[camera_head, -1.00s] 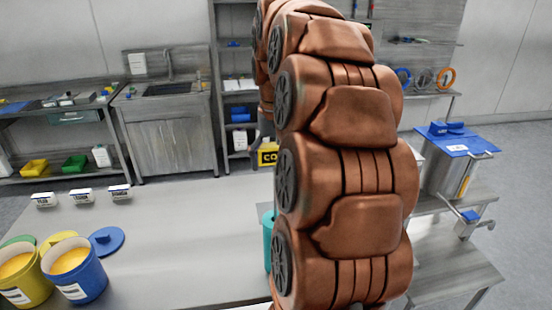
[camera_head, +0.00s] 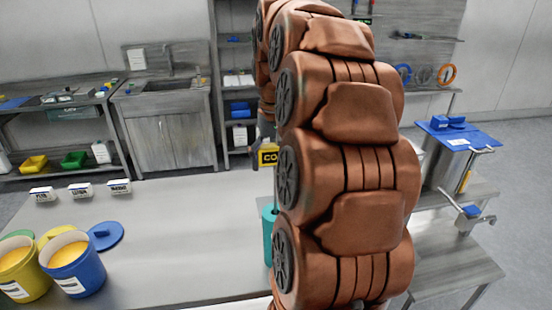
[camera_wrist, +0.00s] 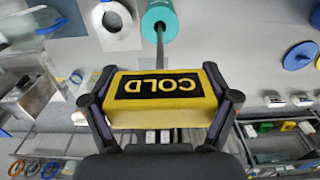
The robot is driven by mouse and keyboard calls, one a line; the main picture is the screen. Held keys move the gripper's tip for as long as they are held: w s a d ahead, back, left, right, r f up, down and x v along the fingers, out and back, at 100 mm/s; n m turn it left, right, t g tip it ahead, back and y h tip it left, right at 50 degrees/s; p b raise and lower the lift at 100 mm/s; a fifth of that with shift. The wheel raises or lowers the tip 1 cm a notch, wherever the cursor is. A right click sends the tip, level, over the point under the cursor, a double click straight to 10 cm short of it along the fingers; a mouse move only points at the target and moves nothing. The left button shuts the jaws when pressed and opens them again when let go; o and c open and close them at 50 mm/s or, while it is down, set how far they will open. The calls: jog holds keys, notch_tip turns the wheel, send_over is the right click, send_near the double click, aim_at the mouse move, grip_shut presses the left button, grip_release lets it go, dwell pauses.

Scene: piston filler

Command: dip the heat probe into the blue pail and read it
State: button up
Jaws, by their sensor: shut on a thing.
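My gripper (camera_wrist: 158,88) is shut on the heat probe (camera_wrist: 165,112), a yellow box with a black face reading "COLD". Its thin grey rod runs toward a teal cylinder (camera_wrist: 159,16); I cannot tell whether the tip is in or above it. In the head view the probe's yellow box (camera_head: 267,156) shows beside my arm, which hides most of my gripper. The blue pail (camera_head: 88,281) stands at the lower left of the table, open, with a white label and orange-yellow contents. My gripper is well to the right of it and farther back.
A yellow pail (camera_head: 37,287) stands touching or close to the blue one. A blue lid (camera_head: 106,236) lies behind them, and several small labelled signs (camera_head: 80,190) stand farther back. The mid-table (camera_head: 190,240) is clear. The teal cylinder (camera_head: 267,240) is partly hidden by my arm.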

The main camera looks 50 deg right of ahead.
jog(key=b, duration=0.4)
send_over(276, 209)
jog(key=shift+f, duration=3.05)
jog(key=shift+f+b, duration=2.7)
jog(key=shift+f, duration=2)
jog(key=o, duration=1.1)
jog(key=shift+c, duration=0.2)
jog(key=shift+r, duration=0.1)
jog(key=shift+r, duration=5.95)
